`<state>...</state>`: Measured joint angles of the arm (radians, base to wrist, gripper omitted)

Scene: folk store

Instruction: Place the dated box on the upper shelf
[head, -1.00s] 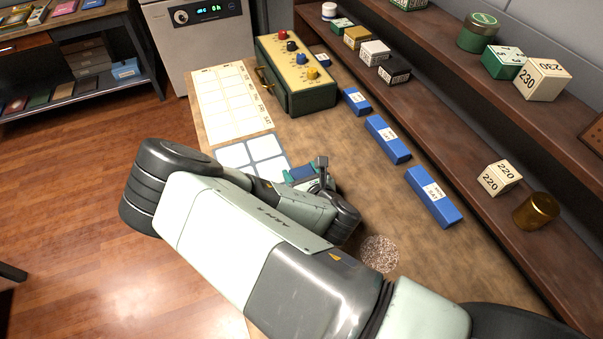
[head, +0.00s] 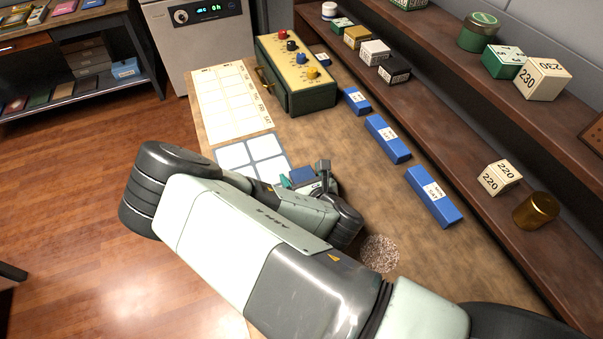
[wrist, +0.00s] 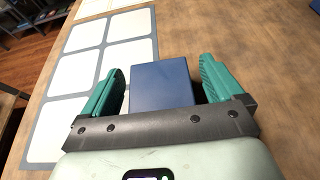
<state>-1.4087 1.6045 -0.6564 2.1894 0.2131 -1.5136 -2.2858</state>
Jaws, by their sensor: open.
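A dark blue box (wrist: 162,85) stands between the two green fingers of my gripper (wrist: 160,82) in the wrist view. The fingers are open, with a gap on each side of the box. In the head view my gripper (head: 311,183) is low over the bench beside the white-squared mat (head: 252,153), and the blue box (head: 301,174) shows partly. No date is readable on it. The upper shelf (head: 455,62) is at the right and holds a green tin (head: 478,33), a green box (head: 504,62) and a cream box marked 230 (head: 542,80).
Labelled blue boxes (head: 387,139) lie in a row along the bench. The lower shelf (head: 450,130) holds a cream box marked 220 (head: 499,177), a brass tin (head: 536,211) and small boxes. A knobbed control box (head: 296,75) stands at the bench's back.

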